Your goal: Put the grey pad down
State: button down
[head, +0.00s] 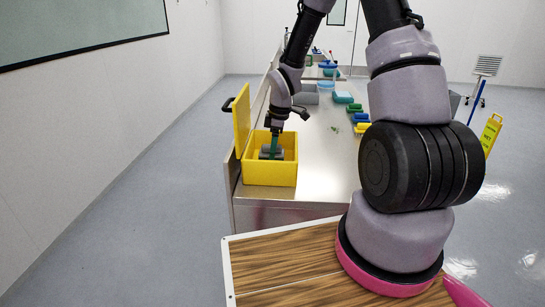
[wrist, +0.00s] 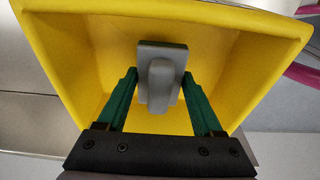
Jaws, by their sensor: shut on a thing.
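The grey pad (wrist: 161,75) is a flat grey block with a raised grip on top. It shows inside the yellow box in the wrist view, between the two green fingers of my gripper (wrist: 160,88). In the head view, my gripper (head: 276,142) points down into the open yellow box (head: 269,175) and is shut on the pad (head: 266,154). The pad is inside the box walls; whether it touches the box floor I cannot tell. The box's yellow lid (head: 242,120) stands open on the left side.
The box sits at the near left end of a long steel table (head: 320,165). A yellow wet-floor sign (head: 491,134) stands on the floor at the right.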

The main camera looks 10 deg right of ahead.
aim_at(279, 145)
jog(key=shift+f, duration=1.25)
jog(key=shift+f, duration=0.1)
jog(key=shift+c, duration=0.2)
grip_release()
jog(key=r, duration=0.4)
jog(key=d+r, duration=0.1)
jog(key=r, duration=0.7)
jog(key=shift+s+d+r, duration=0.3)
jog(key=shift+d, duration=0.1)
jog(key=s+d+r+m+t+h, duration=0.15)
jog(key=s+r+m, duration=0.3)
jog(key=r, duration=0.45)
jog(key=s+d+r+m+t+y, duration=0.1)
jog(key=s+d+r+m+t, duration=0.1)
jog(key=s+r+m, duration=0.45)
jog(key=s+r+m+t, duration=0.3)
jog(key=s+r+m, duration=0.4)
jog(key=s+r, duration=0.3)
jog(key=shift+s+r+m+y, duration=0.15)
jog(key=shift+s+m+y, duration=0.2)
jog(key=shift+y, duration=0.1)
